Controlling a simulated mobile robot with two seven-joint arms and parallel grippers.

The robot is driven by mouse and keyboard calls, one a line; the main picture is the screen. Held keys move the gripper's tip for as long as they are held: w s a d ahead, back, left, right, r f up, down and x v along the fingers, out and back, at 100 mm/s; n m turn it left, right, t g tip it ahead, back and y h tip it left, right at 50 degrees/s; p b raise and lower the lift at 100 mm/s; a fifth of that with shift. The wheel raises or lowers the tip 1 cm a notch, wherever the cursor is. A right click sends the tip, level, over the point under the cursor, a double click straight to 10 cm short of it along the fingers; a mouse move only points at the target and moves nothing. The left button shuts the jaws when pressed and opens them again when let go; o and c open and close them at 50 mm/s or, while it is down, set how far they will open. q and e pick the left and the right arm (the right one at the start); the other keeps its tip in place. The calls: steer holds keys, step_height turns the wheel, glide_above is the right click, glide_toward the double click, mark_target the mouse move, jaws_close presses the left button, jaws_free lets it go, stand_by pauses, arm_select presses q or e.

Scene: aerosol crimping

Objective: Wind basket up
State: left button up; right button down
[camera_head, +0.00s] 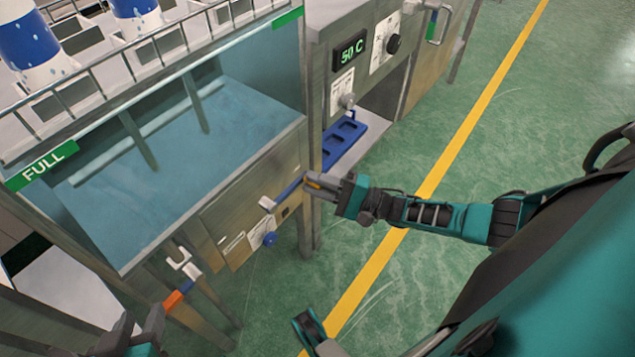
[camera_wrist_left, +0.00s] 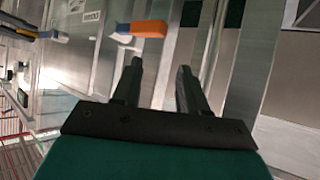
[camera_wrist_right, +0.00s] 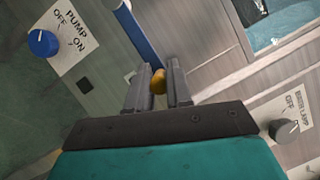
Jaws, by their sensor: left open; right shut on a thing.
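The wire basket (camera_head: 160,45) hangs at the upper left over a water tank (camera_head: 190,140), with white-and-blue cans (camera_head: 35,50) in it. A blue crank arm (camera_head: 288,190) is on the tank's front panel, and it also shows in the right wrist view (camera_wrist_right: 137,35). My right gripper (camera_head: 312,184) is shut on the crank's yellow knob (camera_wrist_right: 159,82). My left gripper (camera_head: 137,328) is open and empty at the lower left. It is near an orange-ended lever (camera_head: 178,297), apart from it; the lever also shows in the left wrist view (camera_wrist_left: 145,28).
A blue pump knob (camera_head: 270,239) sits below the crank. A blue tray (camera_head: 340,143) lies in the neighbouring machine, under a 50 C display (camera_head: 350,50). Green "FULL" labels (camera_head: 42,166) mark the tank. The green floor (camera_head: 480,180) at the right is clear.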

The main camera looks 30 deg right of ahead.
steer(key=shift+w+d+f, duration=0.1)
steer(key=shift+w+d, duration=0.05)
steer(key=shift+d, duration=0.05)
steer(key=c, duration=1.1)
jaws_free()
steer(key=shift+o, duration=0.3)
steer(key=shift+a, duration=0.1)
steer(key=v, duration=1.3)
